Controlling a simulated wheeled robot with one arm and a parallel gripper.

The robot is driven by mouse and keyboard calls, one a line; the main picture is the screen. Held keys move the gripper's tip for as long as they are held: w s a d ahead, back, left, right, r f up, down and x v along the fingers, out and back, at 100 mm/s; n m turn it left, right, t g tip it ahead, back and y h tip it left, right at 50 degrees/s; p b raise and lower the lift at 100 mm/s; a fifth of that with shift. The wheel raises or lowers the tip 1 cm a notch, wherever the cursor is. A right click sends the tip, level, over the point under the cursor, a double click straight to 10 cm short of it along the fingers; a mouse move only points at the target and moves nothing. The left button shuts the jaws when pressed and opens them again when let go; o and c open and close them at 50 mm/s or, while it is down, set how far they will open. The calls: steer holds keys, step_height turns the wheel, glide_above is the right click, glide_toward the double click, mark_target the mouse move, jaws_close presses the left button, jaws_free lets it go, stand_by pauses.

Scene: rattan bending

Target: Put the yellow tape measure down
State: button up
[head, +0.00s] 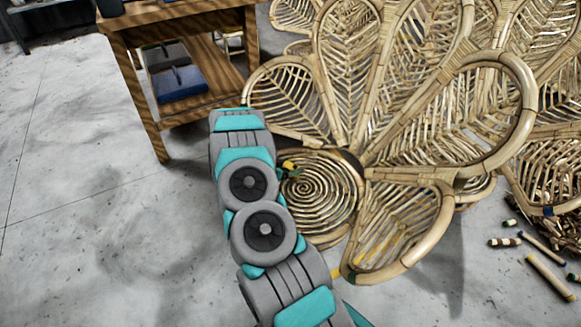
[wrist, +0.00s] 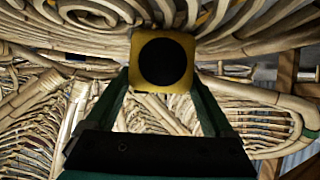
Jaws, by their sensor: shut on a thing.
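The yellow tape measure (wrist: 162,88) has a round black face and sits between the green fingers of my gripper (wrist: 161,82) in the wrist view. My gripper is shut on it. In the head view only a small yellow part of the tape measure (head: 289,165) shows beside my arm, over the round spiral rattan seat (head: 318,204). My arm hides most of my gripper there. I cannot tell whether the tape measure touches the rattan.
A large rattan chair back with petal-shaped panels (head: 345,60) rises behind and right of the seat. A wooden workbench (head: 165,22) with a blue bin (head: 180,86) stands upper left. Rattan pieces (head: 549,277) lie on the floor at right. The floor at left is clear.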

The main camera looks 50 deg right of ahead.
steer(key=o, duration=1.4)
steer(key=shift+f, duration=0.1)
